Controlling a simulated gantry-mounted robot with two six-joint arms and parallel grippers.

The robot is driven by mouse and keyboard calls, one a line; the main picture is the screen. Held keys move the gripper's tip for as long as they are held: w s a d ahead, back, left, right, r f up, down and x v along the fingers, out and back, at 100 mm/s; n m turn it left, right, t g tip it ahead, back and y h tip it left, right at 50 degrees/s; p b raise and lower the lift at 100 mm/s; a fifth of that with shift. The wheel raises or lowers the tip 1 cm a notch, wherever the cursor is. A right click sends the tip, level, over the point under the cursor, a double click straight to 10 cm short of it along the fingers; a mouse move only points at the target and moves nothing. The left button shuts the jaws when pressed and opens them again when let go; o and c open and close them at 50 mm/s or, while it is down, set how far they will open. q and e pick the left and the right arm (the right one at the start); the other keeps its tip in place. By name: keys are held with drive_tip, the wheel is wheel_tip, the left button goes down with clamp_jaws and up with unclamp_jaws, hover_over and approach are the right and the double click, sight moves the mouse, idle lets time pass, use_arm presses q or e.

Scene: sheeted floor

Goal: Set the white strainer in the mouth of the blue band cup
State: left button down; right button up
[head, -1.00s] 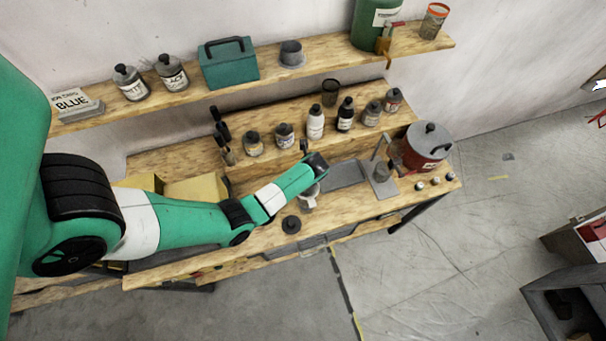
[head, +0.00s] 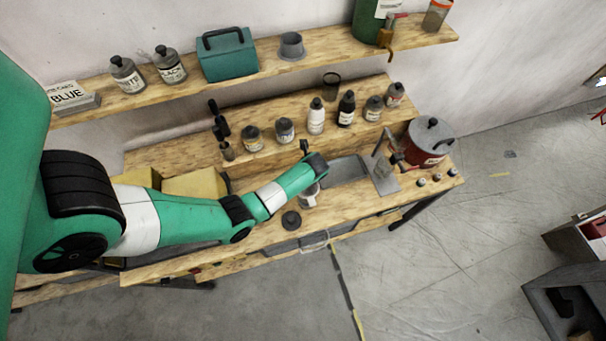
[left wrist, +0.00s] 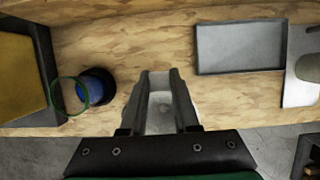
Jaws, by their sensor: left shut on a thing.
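The blue band cup (left wrist: 97,84) stands on the bench in the left wrist view, left of my gripper and apart from it. It shows as a dark round body with blue on it. My left gripper (left wrist: 160,85) points down over the bench and is shut on a pale grey-white piece (left wrist: 160,103), which seems to be the white strainer; the fingers hide most of it. In the head view my left gripper (head: 309,195) shows pale below the wrist, close above the bench. A dark round thing (head: 291,220) lies just left of it; I cannot tell if it is the cup. My right gripper is not in view.
A thin green ring (left wrist: 70,96) overlaps the cup's left side in the wrist view. A grey tray (left wrist: 240,46) lies to the right. A yellow box (left wrist: 18,70) borders the left. Several bottles stand on the raised shelf behind, and a red pot (head: 425,142) is at the right end.

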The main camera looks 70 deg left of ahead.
use_arm(q)
drive_tip(key=shift+f+b, duration=1.4)
drive_tip(key=shift+f, duration=0.4)
drive_tip(key=c, duration=0.6)
unclamp_jaws()
drive_tip(key=p+v, duration=0.2)
drive_tip(key=v, duration=0.9)
drive_tip(key=shift+d+r+p, duration=0.1)
drive_tip(key=shift+r+p, duration=0.2)
drive_tip(key=shift+r, duration=0.05)
